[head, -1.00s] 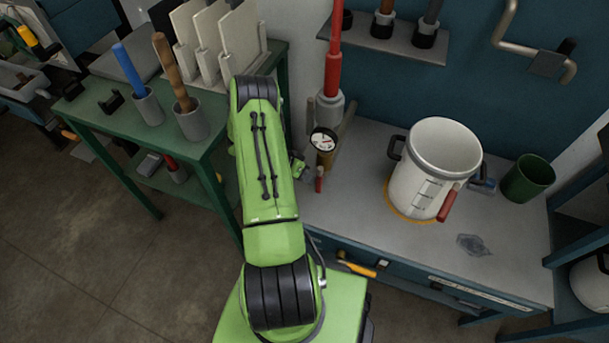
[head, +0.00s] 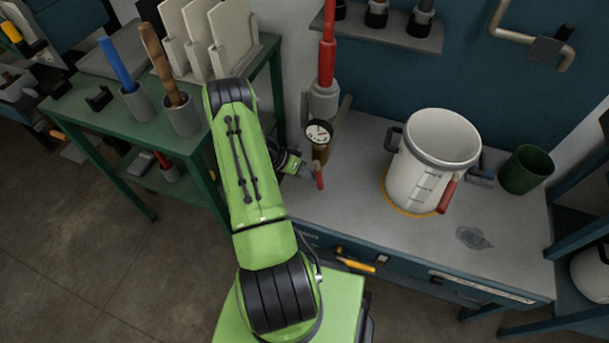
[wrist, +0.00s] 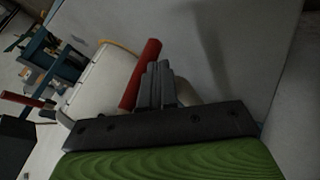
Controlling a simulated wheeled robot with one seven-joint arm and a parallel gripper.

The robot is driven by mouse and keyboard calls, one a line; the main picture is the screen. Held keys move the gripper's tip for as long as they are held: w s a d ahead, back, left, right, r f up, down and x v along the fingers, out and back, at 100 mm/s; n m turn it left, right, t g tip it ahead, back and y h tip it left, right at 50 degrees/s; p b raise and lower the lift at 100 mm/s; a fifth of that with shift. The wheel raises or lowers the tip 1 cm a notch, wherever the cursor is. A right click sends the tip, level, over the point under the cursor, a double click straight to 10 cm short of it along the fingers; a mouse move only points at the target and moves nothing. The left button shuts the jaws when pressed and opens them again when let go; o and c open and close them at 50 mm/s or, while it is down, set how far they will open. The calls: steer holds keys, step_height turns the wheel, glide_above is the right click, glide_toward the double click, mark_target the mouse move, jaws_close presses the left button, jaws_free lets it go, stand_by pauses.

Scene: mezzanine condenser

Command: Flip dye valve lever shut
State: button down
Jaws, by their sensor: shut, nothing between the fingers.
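A red lever (head: 319,177) sits at the foot of the pipe with the round gauge (head: 318,132), near the left end of the grey bench. It also shows in the wrist view (wrist: 141,75), slanted, right beside my fingertips. My gripper (head: 308,171) is low over the bench at the left of this lever, partly hidden by my arm. In the wrist view my gripper (wrist: 158,75) has its grey fingers shut together and empty. I cannot tell whether they touch the lever. A second red lever (head: 447,197) is on the white pot.
The white pot (head: 419,175) stands on an orange ring on the bench (head: 350,190). A dark green cup (head: 526,170) is at the right. A green table (head: 90,125) with cups and boards is left of my arm. Bare bench lies between gauge and pot.

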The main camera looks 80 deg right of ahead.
mark_target(323, 186)
steer(key=shift+s+f+b, duration=0.25)
steer(key=shift+f+b, duration=0.05)
steer(key=shift+b, duration=0.1)
steer(key=g, duration=0.1)
steer(key=g+b, duration=0.1)
steer(key=g, duration=0.1)
steer(key=shift+s+a+f+n, duration=0.1)
steer(key=shift+s+f+n, duration=0.1)
steer(key=shift+s+n, duration=0.15)
steer(key=shift+s+r+b, duration=0.1)
steer(key=shift+s+b, duration=0.15)
steer(key=shift+b, duration=0.25)
steer(key=shift+s+a+r+b, duration=0.1)
steer(key=shift+s+r+b, duration=0.1)
steer(key=shift+s+b, duration=0.55)
steer(key=shift+s+a+r+b, duration=0.15)
steer(key=shift+s+b, duration=0.2)
steer(key=shift+s, duration=0.65)
steer(key=shift+s+r+n+g+b, duration=0.25)
steer(key=shift+s+r+g+b, duration=0.35)
steer(key=shift+g, duration=0.5)
steer(key=shift+s+r+n+g+b, duration=0.2)
steer(key=shift+s+r+g+b, duration=0.15)
steer(key=shift+s+g+b, duration=0.55)
steer(key=shift+w+g, duration=0.25)
steer(key=shift+g, duration=0.05)
